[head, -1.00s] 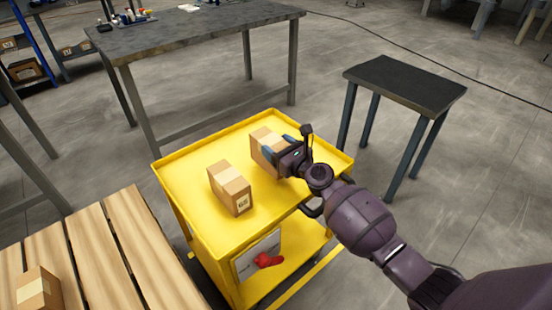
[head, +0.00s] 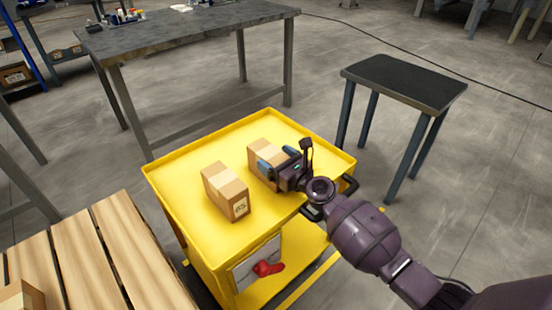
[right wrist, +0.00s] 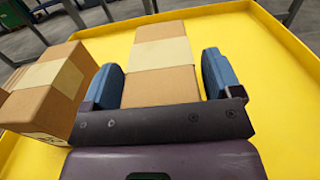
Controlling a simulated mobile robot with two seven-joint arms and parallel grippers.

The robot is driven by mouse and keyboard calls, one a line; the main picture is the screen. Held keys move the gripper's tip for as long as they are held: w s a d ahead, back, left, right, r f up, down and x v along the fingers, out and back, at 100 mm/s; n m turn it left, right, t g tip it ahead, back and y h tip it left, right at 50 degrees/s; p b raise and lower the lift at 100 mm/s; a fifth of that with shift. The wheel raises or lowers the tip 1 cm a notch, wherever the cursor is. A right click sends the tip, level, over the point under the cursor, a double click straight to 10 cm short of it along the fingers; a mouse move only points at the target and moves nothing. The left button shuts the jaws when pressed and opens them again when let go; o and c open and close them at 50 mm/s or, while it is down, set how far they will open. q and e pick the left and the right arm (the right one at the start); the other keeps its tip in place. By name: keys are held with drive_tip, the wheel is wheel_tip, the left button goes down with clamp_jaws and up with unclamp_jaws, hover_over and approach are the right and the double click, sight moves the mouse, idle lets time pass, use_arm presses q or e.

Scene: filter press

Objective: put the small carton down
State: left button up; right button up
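The small carton (head: 262,152) is a brown box with a pale tape strip, over the yellow cart's top tray (head: 183,170). My right gripper (head: 277,163) has its blue fingers on either side of it. My left gripper is not in view.
A second taped carton (head: 227,192) with a label stands on the tray just left of the held one. Free tray surface lies behind and to the right. A wooden pallet (head: 95,250), a grey workbench (head: 185,35) and a dark small table (head: 405,82) surround the cart.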

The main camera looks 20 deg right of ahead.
drive_tip(key=shift+o, duration=0.4)
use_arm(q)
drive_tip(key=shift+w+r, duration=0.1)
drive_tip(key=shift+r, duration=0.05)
use_arm(e)
drive_tip(key=shift+r, duration=0.15)
drive_tip(key=shift+r, duration=0.25)
drive_tip(key=v, duration=1)
drive_tip(key=shift+s+f+p, duration=0.1)
drive_tip(key=shift+f+p, duration=0.05)
drive_tip(key=shift+p, duration=0.25)
drive_tip(key=shift+v, duration=0.75)
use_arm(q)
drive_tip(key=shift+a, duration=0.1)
use_arm(e)
drive_tip(key=shift+s+d, duration=0.1)
drive_tip(key=shift+s, duration=0.05)
